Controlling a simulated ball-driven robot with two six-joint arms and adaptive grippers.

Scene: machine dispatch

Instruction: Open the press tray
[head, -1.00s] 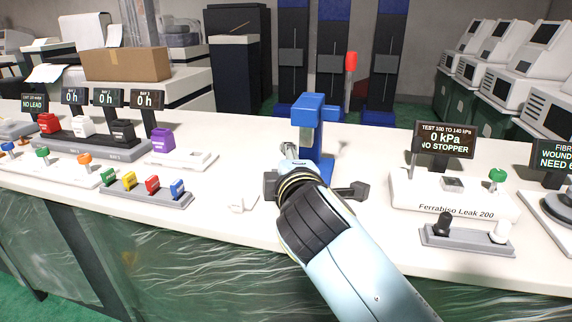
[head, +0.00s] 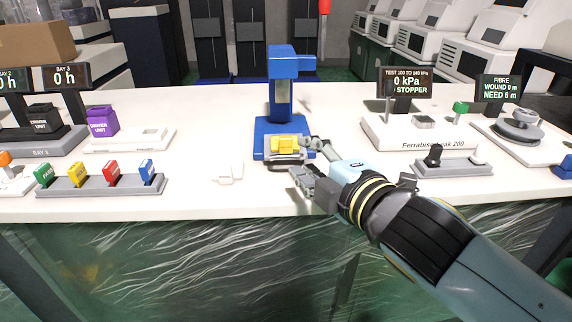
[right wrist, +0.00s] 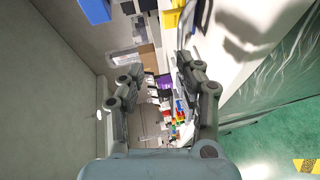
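The press tray's grey bar handle (head: 283,165) shows in front of that piece. My right gripper (head: 304,160) is just right of the handle, its fingers apart, pointing left towards it. Whether a finger touches the handle is unclear. The right wrist view shows the two fingers (right wrist: 158,70) spread with nothing held, and the yellow piece (right wrist: 172,18) beyond them. My left gripper is out of view.
A leak tester (head: 420,135) and a winder (head: 520,130) stand to the right. Bench space just left of the press is clear.

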